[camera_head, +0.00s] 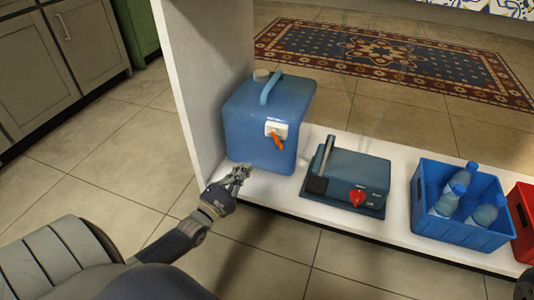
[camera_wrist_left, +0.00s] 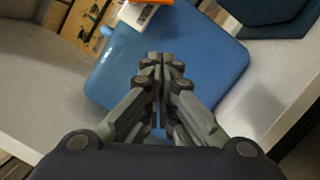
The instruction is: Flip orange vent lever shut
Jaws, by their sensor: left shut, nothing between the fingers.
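The orange vent lever (camera_head: 275,139) sits on a white plate (camera_head: 277,128) on the front of a blue canister (camera_head: 246,138). It slants down and to the right in the head view. In the left wrist view the orange lever (camera_wrist_left: 153,2) shows only at the top edge, above the blue canister (camera_wrist_left: 185,65). My left gripper (camera_head: 241,172) is shut and empty, below and left of the lever, near the canister's lower front. I cannot tell whether its fingertips (camera_wrist_left: 161,57) touch the canister.
The canister stands on a white shelf (camera_head: 400,235) beside a white side panel (camera_head: 209,75). Right of it are a teal device (camera_head: 350,175) with a red knob, a blue crate (camera_head: 464,232) of bottles and a red crate (camera_head: 524,212). Tiled floor (camera_head: 300,262) lies clear in front.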

